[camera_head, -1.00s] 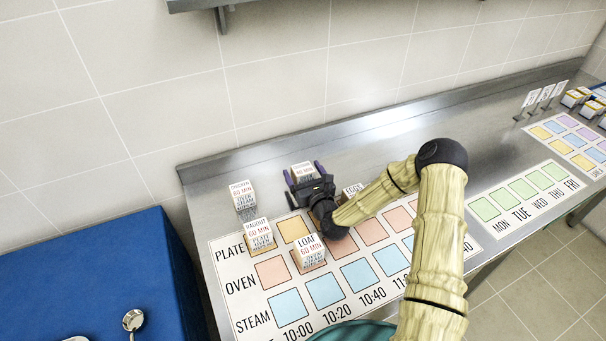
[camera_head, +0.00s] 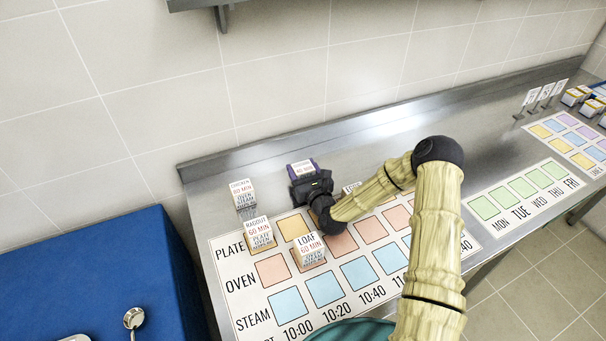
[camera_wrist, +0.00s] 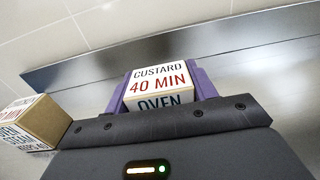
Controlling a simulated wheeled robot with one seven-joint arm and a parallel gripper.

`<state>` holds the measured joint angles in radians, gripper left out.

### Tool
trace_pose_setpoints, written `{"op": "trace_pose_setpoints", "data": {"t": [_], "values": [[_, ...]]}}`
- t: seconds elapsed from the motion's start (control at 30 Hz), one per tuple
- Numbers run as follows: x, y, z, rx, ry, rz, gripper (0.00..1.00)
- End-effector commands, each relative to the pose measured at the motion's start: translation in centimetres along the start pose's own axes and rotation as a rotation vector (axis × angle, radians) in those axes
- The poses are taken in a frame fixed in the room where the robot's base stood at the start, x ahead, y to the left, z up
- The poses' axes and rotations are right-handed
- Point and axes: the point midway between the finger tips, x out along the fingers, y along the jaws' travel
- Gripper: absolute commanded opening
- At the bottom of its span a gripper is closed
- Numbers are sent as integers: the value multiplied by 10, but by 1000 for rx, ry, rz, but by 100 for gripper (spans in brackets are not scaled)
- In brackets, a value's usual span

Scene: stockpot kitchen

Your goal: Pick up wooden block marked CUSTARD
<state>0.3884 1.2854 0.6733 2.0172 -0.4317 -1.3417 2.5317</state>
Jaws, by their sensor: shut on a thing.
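The wooden block marked CUSTARD (camera_wrist: 158,86) sits between the purple fingers of my gripper (camera_wrist: 163,92) in the wrist view. Its white label reads CUSTARD, 40 MIN, OVEN. In the head view the block (camera_head: 301,168) shows small at the far side of the steel counter, with my gripper (camera_head: 302,172) shut on it from the near side. The block's lower part is hidden by my gripper, so I cannot tell whether it touches the counter.
The chicken block (camera_head: 242,190), ragout block (camera_head: 259,234) and loaf block (camera_head: 309,247) stand to the left and front. Another block (camera_head: 352,187) is partly behind my arm. A printed chart (camera_head: 238,283) covers the front counter. The back wall is close behind.

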Motion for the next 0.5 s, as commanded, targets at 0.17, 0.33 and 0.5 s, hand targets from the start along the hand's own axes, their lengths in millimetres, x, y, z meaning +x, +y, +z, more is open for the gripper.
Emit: {"op": "trace_pose_setpoints", "data": {"t": [0.17,0.33,0.5], "values": [[0,0,1,0,-1,0,30],[0,0,12,1,-3,-1,30],[0,-1,41,-1,-5,-1,30]]}}
